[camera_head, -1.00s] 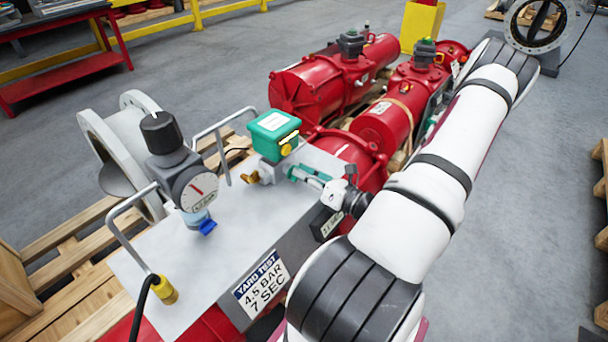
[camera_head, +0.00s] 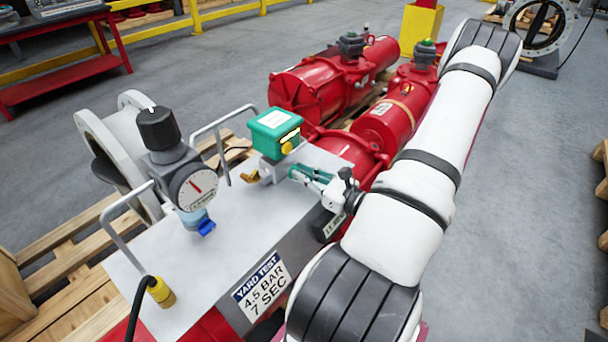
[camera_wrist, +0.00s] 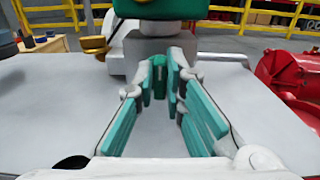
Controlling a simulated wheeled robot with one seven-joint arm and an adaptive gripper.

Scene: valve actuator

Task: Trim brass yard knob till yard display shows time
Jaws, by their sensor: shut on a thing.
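A green box (camera_head: 274,133) with a yellow round part stands on the pale panel (camera_head: 240,215). A brass fitting (camera_head: 250,177) sticks out low on its left; it also shows in the wrist view (camera_wrist: 93,43), left of my fingers. My gripper (camera_head: 296,174) reaches in from the right, its teal-padded fingers at the box's base. In the wrist view, my gripper (camera_wrist: 160,78) is shut on a small dark-green part (camera_wrist: 159,72); no brass shows between the pads. A small dark display (camera_head: 329,224) is on the panel's front edge, its text too small to read.
A regulator with a black knob (camera_head: 158,128) and dial gauge (camera_head: 196,187) stands left. Metal handles (camera_head: 126,214) rise from the panel. A sign (camera_head: 262,286) reads "YARD TEST 4.5 BAR 7 SEC". Red cylinders (camera_head: 312,85) lie behind. Grey floor is open at right.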

